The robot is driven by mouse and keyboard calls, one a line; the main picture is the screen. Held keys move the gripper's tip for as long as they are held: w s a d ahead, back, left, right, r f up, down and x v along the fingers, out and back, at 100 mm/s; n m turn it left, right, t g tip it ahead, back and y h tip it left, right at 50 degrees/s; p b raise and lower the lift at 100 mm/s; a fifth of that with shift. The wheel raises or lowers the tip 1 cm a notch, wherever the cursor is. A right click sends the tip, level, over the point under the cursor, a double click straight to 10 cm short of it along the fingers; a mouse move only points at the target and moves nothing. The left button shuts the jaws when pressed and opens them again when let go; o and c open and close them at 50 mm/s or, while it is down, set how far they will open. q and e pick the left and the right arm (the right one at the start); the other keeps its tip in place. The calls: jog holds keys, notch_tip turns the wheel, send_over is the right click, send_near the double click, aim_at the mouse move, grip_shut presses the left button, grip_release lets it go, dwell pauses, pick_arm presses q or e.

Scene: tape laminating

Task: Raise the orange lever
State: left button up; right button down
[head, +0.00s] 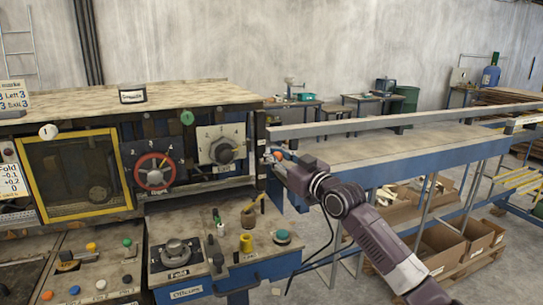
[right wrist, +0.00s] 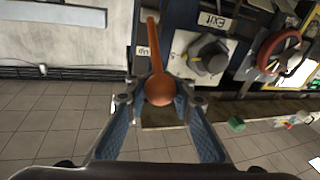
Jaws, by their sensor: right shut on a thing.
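The orange lever (right wrist: 153,45) shows in the right wrist view as a slim rod ending in a round orange knob (right wrist: 160,89). My right gripper (right wrist: 160,100) is shut on the lever at its knob, with one finger on each side. In the head view my right gripper (head: 274,160) is at the right end of the machine's front panel, and it and the arm hide most of the lever there. My left gripper is in neither view.
Left of the gripper are a grey dial (head: 222,150) and a red handwheel (head: 154,171). A lower control bench (head: 195,222) with knobs and small containers stands in front. A long blue-sided table (head: 430,143) runs right, with cardboard boxes (head: 440,245) beneath.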

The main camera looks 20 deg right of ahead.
jog(key=shift+d+r, duration=0.3)
jog(key=shift+r, duration=0.3)
jog(key=c, duration=2)
grip_release()
jog(key=shift+s, duration=0.2)
jog(key=o, duration=0.4)
jog(key=shift+s+d, duration=0.3)
jog(key=shift+s, duration=0.1)
jog(key=shift+w+a+f, duration=0.25)
jog(key=shift+f, duration=0.05)
jog(key=shift+s+f, duration=0.1)
jog(key=v, duration=1.2)
jog(key=shift+d, duration=0.1)
